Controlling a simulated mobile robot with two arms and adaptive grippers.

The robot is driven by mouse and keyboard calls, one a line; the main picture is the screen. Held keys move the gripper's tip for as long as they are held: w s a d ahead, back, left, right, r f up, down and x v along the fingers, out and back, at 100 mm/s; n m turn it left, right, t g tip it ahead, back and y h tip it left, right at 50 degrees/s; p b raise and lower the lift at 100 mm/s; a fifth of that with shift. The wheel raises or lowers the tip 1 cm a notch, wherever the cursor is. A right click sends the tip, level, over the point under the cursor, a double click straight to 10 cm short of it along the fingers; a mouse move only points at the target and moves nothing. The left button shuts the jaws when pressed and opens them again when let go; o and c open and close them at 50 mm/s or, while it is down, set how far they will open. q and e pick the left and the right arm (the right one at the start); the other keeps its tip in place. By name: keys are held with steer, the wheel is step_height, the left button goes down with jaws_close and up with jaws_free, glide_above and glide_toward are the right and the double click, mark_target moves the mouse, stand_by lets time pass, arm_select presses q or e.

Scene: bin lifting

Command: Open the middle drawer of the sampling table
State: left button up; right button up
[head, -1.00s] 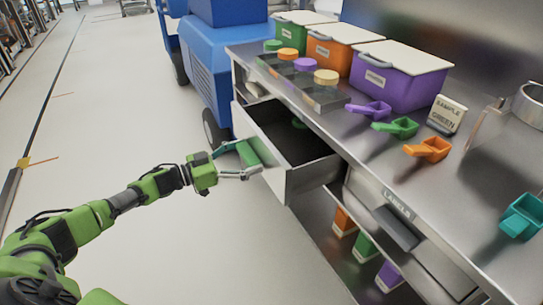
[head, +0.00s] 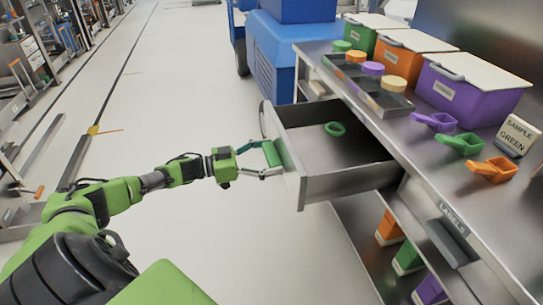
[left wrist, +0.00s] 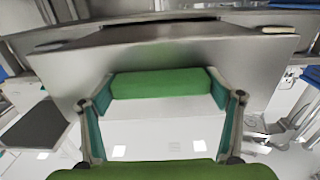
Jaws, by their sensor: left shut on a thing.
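The middle drawer (head: 345,184) of the steel sampling table (head: 405,130) is pulled well out. Its open inside shows, with a green ring (head: 334,129) lying on its floor. The drawer's green handle (head: 271,153) is on the front panel. My left gripper (head: 262,159) is at this handle, shut on it. In the left wrist view the green handle (left wrist: 158,83) lies between the two fingers of my left gripper (left wrist: 160,92), with the steel drawer front (left wrist: 180,58) behind it. My right gripper is not in view.
Green, orange and purple bins (head: 465,88) stand on the tabletop with several scoops (head: 460,143) and a "SAMPLE GREEN" sign (head: 518,136). A labels holder (head: 448,240) is right of the drawer. Coloured boxes (head: 390,228) sit on the lower shelf.

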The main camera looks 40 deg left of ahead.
arm_select(q)
steer(key=o, duration=1.6)
steer(key=shift+s+a+f, duration=0.1)
steer(key=shift+s+a, duration=0.2)
steer(key=shift+s, duration=0.1)
steer(key=v, duration=1.1)
